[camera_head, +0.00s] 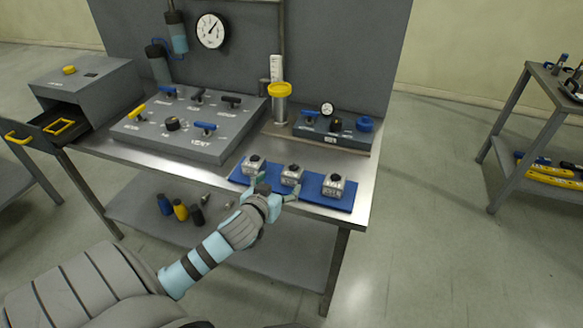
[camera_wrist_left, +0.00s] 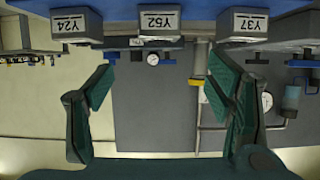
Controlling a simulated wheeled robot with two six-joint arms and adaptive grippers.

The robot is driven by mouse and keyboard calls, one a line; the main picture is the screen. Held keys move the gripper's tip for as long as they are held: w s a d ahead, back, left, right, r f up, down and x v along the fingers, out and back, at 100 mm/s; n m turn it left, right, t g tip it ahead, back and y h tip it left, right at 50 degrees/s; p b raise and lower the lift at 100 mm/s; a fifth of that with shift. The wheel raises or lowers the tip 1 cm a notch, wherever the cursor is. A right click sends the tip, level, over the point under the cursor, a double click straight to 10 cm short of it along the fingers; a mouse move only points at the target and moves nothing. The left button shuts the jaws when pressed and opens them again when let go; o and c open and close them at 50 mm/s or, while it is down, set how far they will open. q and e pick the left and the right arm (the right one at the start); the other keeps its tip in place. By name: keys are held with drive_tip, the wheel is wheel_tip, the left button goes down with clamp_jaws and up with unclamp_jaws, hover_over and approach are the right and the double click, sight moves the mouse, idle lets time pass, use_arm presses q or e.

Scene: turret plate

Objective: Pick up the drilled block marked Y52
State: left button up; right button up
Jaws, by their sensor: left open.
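Three grey metal blocks with dark round tops stand in a row on a blue mat (camera_head: 310,199). In the left wrist view, the label Y52 is on the middle block (camera_wrist_left: 160,22), between Y24 (camera_wrist_left: 75,22) and Y37 (camera_wrist_left: 242,22). In the head view the Y52 block (camera_head: 291,175) is also the middle one. My left gripper (camera_head: 276,187) is open and empty at the mat's front edge, in front of the middle block. In the left wrist view the Y52 block shows between and beyond its spread fingers (camera_wrist_left: 165,85). My right gripper is not in view.
Behind the mat are a valve panel (camera_head: 200,145), a funnel-topped cylinder (camera_head: 280,100) and a gauge unit (camera_head: 345,138). The neighbouring blocks stand close on both sides of the middle one. The bench top (camera_head: 360,185) is bare right of the mat.

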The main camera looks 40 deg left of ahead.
sight(291, 174)
use_arm(q)
drive_tip(key=x, duration=0.4)
drive_tip(key=b+x, duration=0.1)
drive_tip(key=x, duration=0.7)
drive_tip(key=shift+f+b, duration=0.35)
drive_tip(key=shift+b, duration=0.05)
drive_tip(key=shift+w+a+f, duration=0.15)
drive_tip(key=shift+w+f, duration=0.05)
drive_tip(key=shift+w, duration=0.3)
drive_tip(key=shift+r, duration=0.1)
drive_tip(key=c, duration=1.6)
